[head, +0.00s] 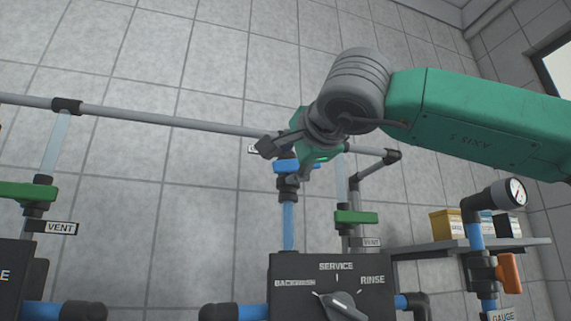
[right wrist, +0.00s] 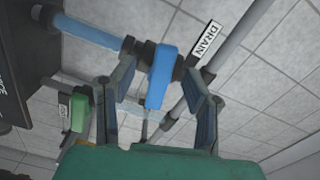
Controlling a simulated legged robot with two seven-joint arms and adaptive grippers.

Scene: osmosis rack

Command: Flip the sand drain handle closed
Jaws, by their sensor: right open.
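The blue drain handle (head: 289,167) sits on a dark valve at the top of a vertical blue pipe (head: 288,225). In the right wrist view the blue handle (right wrist: 160,77) lies across the pipe line, between my two fingers. A DRAIN label (right wrist: 205,41) is beside the valve. My right gripper (head: 279,164) is open around the handle, with a finger on each side; I cannot tell whether either touches it. It also shows in the right wrist view (right wrist: 158,88). The gripper partly hides the valve and its label in the head view. My left gripper is not in view.
Below stands a dark control box (head: 300,295) with a BACKWASH, SERVICE and RINSE knob (head: 342,306). Green vent handles (head: 356,217) (head: 27,192) flank it. A grey pipe (head: 170,119) runs along the wall. A gauge (head: 515,191), orange handle (head: 509,272) and shelf (head: 470,247) are at right.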

